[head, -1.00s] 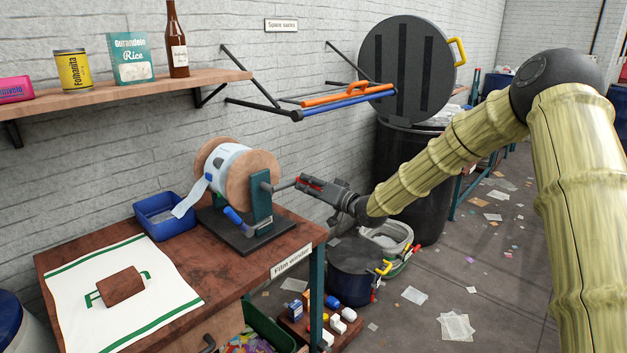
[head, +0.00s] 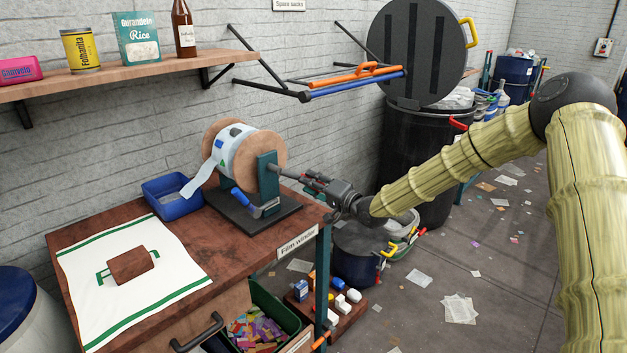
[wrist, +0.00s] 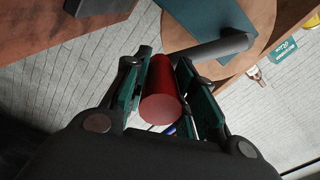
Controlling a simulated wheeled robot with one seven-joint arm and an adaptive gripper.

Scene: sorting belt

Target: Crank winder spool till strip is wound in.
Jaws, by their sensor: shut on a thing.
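The winder spool (head: 270,148) has wooden end discs and stands on a dark base at the back of the bench. A pale strip (head: 203,178) with dark and blue patches is wrapped on it, and its tail hangs to the blue tray (head: 180,208). The grey crank arm (head: 284,173) sticks out from the green upright (head: 267,180) toward my gripper (head: 312,182). In the wrist view my gripper (wrist: 162,95) is shut on the red crank handle (wrist: 162,90), which lies between both fingers. How much strip lies in the tray is unclear.
A white cloth (head: 170,315) with a brown block (head: 131,266) lies at the bench front. A blue-handled lever (head: 244,202) sits beside the spool. A folding rack (head: 350,85) juts from the wall above. A black bin (head: 425,150) and pots stand right of the bench.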

